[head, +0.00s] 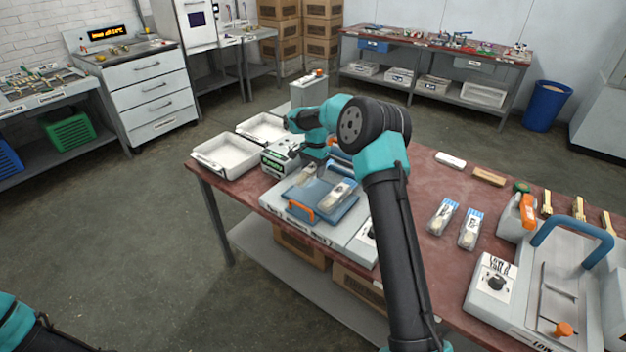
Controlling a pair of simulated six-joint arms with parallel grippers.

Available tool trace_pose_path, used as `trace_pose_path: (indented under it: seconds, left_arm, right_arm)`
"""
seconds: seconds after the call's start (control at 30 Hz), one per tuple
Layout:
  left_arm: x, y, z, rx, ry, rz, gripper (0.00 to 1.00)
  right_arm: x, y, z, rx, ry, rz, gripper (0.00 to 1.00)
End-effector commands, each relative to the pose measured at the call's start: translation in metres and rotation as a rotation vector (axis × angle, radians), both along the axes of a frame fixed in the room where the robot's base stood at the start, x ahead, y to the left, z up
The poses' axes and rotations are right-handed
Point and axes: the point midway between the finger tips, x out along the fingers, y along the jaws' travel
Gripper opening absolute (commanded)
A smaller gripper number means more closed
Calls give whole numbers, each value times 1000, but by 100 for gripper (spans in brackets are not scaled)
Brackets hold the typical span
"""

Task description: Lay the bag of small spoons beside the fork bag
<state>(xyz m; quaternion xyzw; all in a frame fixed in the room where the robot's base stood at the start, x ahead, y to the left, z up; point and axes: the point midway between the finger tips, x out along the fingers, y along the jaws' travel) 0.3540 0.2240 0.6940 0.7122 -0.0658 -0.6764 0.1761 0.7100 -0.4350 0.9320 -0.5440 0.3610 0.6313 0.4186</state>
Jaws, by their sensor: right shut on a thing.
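My right arm reaches across the table, and its gripper (331,172) is over the grey machine with a blue tray (306,205), partly hidden by my own arm. It is shut on a clear bag with a white and dark label (339,195), low over or on the blue tray; I cannot tell if they touch. Two similar clear bags with blue tops, a left one (442,216) and a right one (470,230), lie side by side on the red tabletop. Their contents are too small to tell spoons from forks. My left gripper is out of view.
Bare tabletop (425,179) lies behind the two bags.

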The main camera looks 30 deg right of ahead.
Motion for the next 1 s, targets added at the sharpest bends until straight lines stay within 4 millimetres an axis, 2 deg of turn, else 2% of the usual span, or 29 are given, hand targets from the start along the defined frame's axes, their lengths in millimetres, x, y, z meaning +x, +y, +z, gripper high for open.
trace_pose_path:
  seconds: [0.3,0.77,0.8,1.0]
  left_arm:
    - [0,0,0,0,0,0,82]
    - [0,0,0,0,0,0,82]
    - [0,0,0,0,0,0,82]
    - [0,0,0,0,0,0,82]
  right_arm:
    - [-1,0,-43,0,2,0,34]
    - [0,0,-50,0,1,0,34]
    - [0,0,-50,0,1,0,58]
    - [0,0,-50,0,1,0,77]
